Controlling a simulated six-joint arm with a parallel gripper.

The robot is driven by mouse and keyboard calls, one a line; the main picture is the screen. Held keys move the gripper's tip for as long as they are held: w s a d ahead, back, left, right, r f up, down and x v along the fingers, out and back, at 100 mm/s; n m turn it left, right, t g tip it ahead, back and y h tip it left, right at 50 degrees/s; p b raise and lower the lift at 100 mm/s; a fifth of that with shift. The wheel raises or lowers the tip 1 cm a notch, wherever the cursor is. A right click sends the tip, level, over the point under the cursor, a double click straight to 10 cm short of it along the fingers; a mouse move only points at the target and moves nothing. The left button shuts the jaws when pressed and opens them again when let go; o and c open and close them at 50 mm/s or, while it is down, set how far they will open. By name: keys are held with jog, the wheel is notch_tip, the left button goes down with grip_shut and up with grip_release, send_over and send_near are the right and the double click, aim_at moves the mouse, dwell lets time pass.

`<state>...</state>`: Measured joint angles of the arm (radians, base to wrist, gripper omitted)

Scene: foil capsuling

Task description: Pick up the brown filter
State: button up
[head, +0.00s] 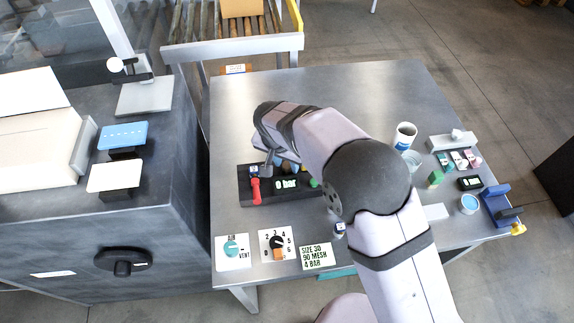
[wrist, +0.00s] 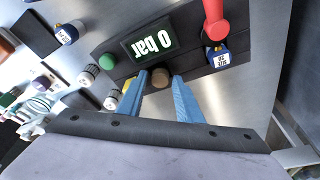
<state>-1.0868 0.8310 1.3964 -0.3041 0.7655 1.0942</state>
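In the wrist view, the brown filter (wrist: 160,77) is a small round brown piece at the edge of the black panel (wrist: 105,62), just below the lit "0 bar" display. My gripper (wrist: 161,76) has two blue fingers, spread apart, with the brown filter between their tips. A gap between the fingers is visible below the filter. I cannot tell whether the tips touch it. In the head view, my gripper (head: 281,161) is over the back of the black panel (head: 310,196), partly covered by my arm. I cannot make out the brown filter there.
A red handle (head: 256,190) and a blue labelled cylinder (wrist: 217,56) stand on the panel beside my gripper. A dial plate (head: 264,254) and a "90 MESH" card (head: 315,257) lie in front. A cup (head: 404,136) and small parts sit at right. The table's back is clear.

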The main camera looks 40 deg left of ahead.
aim_at(286, 166)
jog(key=shift+f, duration=0.1)
grip_shut()
notch_tip(286, 166, up, 10)
jog(key=b, duration=0.3)
jog(key=shift+b, duration=0.3)
